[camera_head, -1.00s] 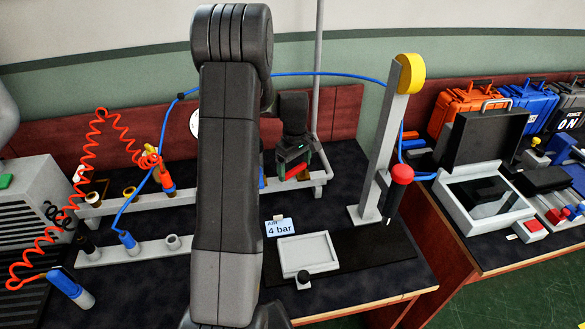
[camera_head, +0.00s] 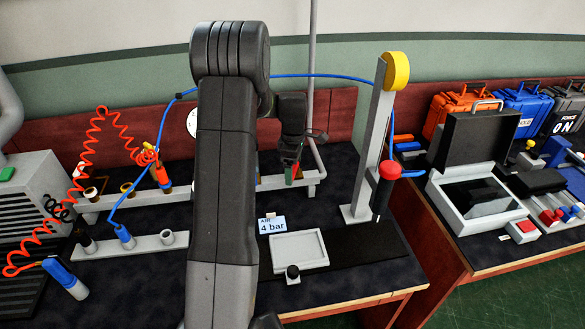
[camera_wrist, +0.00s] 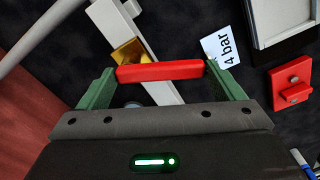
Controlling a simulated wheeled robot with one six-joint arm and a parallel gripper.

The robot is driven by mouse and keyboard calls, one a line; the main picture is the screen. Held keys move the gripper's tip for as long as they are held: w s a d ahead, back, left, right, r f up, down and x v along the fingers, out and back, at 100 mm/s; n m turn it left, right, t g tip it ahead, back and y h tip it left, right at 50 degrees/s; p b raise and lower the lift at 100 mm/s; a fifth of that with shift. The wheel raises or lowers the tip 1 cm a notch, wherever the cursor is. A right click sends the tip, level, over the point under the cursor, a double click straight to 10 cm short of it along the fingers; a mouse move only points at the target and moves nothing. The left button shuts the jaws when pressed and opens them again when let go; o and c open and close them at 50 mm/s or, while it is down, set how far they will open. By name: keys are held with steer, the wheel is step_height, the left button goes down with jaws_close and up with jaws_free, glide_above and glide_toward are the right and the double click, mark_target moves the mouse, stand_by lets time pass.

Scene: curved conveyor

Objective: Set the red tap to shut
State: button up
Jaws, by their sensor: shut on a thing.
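The red tap's handle (camera_wrist: 160,71) is a flat red bar between the two green fingers of my gripper (camera_wrist: 164,88) in the wrist view. The fingers are at its two ends, and my gripper is shut on it. The handle lies crosswise to the grey rail (camera_wrist: 108,18). A brass fitting (camera_wrist: 129,52) shows beside the handle. In the head view my gripper (camera_head: 291,172) is at the right part of the rear rail (camera_head: 311,179), and only a small red and green patch shows at its tip. My arm hides the middle of the rail.
A "4 bar" card (camera_head: 272,225) and a grey tray (camera_head: 298,250) lie in front of the rail. A grey post with a yellow top (camera_head: 397,70) and a red-knobbed tool (camera_head: 389,171) stands to the right. Red coiled and blue hoses (camera_head: 290,75) hang around the bench.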

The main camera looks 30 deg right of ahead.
steer(key=n, duration=0.1)
steer(key=d+n, duration=0.1)
steer(key=n, duration=0.2)
steer(key=shift+s+d+r+n+b, duration=0.1)
steer(key=shift+s+d+n+b, duration=0.1)
steer(key=shift+s+n+b, duration=0.15)
steer(key=shift+n, duration=0.25)
steer(key=o, duration=1.2)
steer(key=shift+c, duration=0.2)
step_height(320, 180, up, 14)
steer(key=shift+b, duration=0.35)
steer(key=shift+f, duration=0.2)
step_height(320, 180, down, 14)
steer(key=shift+p, duration=0.4)
steer(key=shift+r, duration=0.1)
